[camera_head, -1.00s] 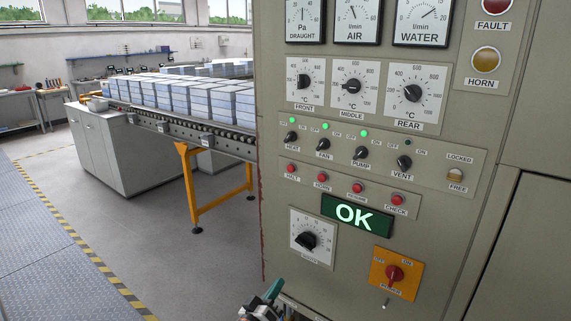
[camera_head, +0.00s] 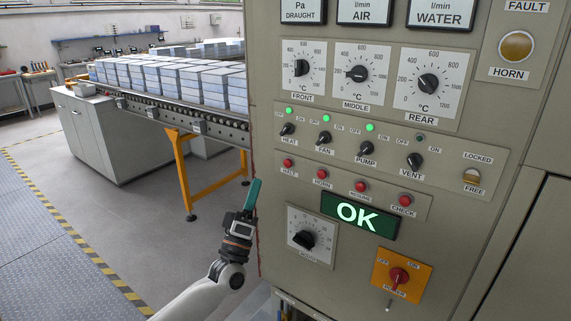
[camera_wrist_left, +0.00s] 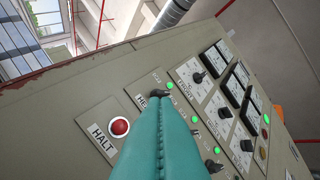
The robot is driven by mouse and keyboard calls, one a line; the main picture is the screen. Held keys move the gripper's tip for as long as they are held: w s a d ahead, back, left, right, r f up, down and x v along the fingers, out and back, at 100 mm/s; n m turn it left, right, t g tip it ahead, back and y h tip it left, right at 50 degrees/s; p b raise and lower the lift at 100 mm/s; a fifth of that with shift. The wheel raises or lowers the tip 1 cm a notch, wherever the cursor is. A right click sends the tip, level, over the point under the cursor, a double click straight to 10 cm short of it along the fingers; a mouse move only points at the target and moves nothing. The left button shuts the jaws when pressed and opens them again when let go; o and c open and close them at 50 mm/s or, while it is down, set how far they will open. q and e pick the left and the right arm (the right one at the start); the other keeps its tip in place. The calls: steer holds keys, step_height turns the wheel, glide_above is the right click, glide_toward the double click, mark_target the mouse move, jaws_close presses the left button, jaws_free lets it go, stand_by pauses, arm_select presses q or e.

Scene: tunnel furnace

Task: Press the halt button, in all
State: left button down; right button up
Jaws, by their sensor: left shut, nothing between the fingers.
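The halt button (camera_head: 288,163) is a small red round push button at the left end of the lower button row on the beige control panel. In the left wrist view the red halt button (camera_wrist_left: 119,127) sits beside its white HALT label, just left of my fingers. My left gripper (camera_head: 254,186) is shut and empty, its teal fingers pointing up beside the panel's left edge, below and left of the button. The fingers also show in the left wrist view (camera_wrist_left: 160,105), apart from the button as far as I can tell. My right gripper is not in view.
The horn (camera_head: 322,173), resume (camera_head: 361,186) and check (camera_head: 405,200) buttons continue the row. Above are the heat knob (camera_head: 287,130) and other knobs; below are a lit OK display (camera_head: 357,214) and a red power switch (camera_head: 398,276). A brick-laden conveyor (camera_head: 190,118) stands behind left.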

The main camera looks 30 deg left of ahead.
mark_target(288, 164)
arm_select(q)
steer(key=w+b, duration=0.4)
steer(key=w, duration=0.5)
steer(key=shift+d+b, duration=0.3)
steer(key=shift+b, duration=0.1)
steer(key=shift+f, duration=0.1)
stand_by(1.7)
steer(key=shift+w+b, duration=0.35)
steer(key=shift+w, duration=0.05)
steer(key=shift+w+d+b, duration=0.1)
steer(key=shift+w+b, duration=0.35)
stand_by(0.5)
steer(key=shift+s, duration=0.1)
stand_by(0.4)
steer(key=shift+s+p, duration=0.6)
steer(key=shift+s, duration=0.2)
